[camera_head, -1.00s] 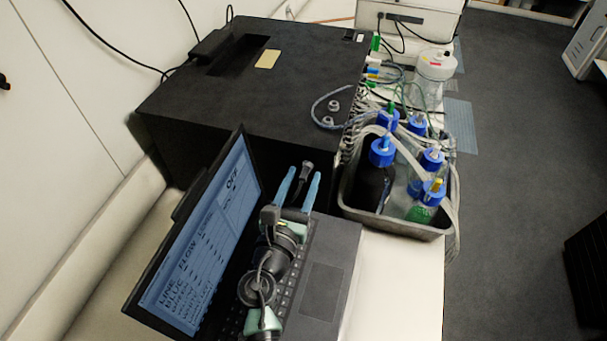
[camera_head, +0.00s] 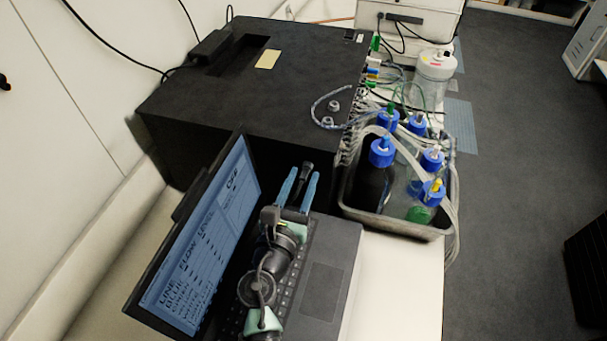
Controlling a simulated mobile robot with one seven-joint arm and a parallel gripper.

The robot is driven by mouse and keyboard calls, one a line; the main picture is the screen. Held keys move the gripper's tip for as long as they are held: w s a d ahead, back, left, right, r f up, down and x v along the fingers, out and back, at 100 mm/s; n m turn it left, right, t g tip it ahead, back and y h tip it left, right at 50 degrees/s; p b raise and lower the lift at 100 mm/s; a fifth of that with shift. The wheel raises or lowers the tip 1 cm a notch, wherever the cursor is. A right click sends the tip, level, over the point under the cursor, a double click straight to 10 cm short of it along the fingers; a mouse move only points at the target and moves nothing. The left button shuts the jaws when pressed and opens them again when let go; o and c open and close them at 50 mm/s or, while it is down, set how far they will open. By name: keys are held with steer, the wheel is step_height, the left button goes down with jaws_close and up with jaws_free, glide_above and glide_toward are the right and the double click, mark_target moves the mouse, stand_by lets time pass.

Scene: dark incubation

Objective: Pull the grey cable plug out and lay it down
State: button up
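My gripper (camera_head: 304,174) reaches up over the laptop, towards the shaded front of the black box. Its two blue fingers are apart. A dark grey plug-like piece (camera_head: 306,167) with a short dark stem shows between the fingertips, with narrow gaps beside it. I take it for the grey cable plug, but its colour is hard to tell in the shade. I cannot tell whether it sits in a socket or whether a finger touches it. The rest of its cable is hidden by the gripper or lost in the dark.
The black box (camera_head: 225,105) carries two small grey round fittings and a looped cable on top. A grey tub (camera_head: 397,228) of blue-capped bottles stands to the right. The open laptop (camera_head: 331,270) lies under my arm. Bare white bench (camera_head: 400,285) is at the front right.

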jaws_close()
stand_by(1.0)
steer(key=shift+p+v, duration=0.35)
steer(key=shift+v, duration=2.65)
